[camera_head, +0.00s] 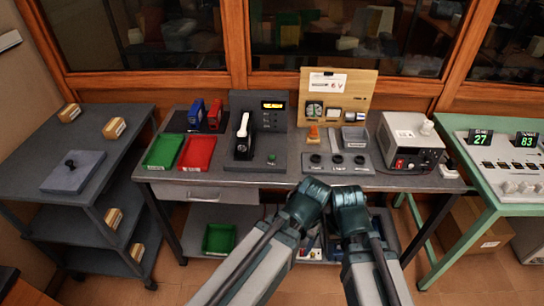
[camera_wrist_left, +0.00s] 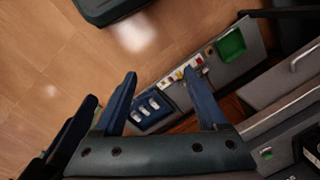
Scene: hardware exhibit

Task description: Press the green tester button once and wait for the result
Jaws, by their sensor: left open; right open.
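The green tester button (camera_head: 272,157) sits on the front of the dark grey tester (camera_head: 262,135), which has a small lit yellow display (camera_head: 273,105) on its upright panel. A green button also shows at the lower right of the left wrist view (camera_wrist_left: 266,153). A white-and-black piece (camera_head: 243,135) stands on the tester's left part. My left gripper (camera_wrist_left: 160,74) is open and empty in the left wrist view, its two blue fingers apart. My right gripper (camera_head: 349,190) is open at the bench's front edge, right of the button. Neither gripper touches the button.
The bench holds a green tray (camera_head: 163,152), a red tray (camera_head: 197,152), a wooden board (camera_head: 345,88) and a grey power unit (camera_head: 410,140). A grey trolley (camera_head: 110,150) stands left, a green-framed table (camera_head: 470,150) right. A lower shelf carries a green bin (camera_head: 218,238).

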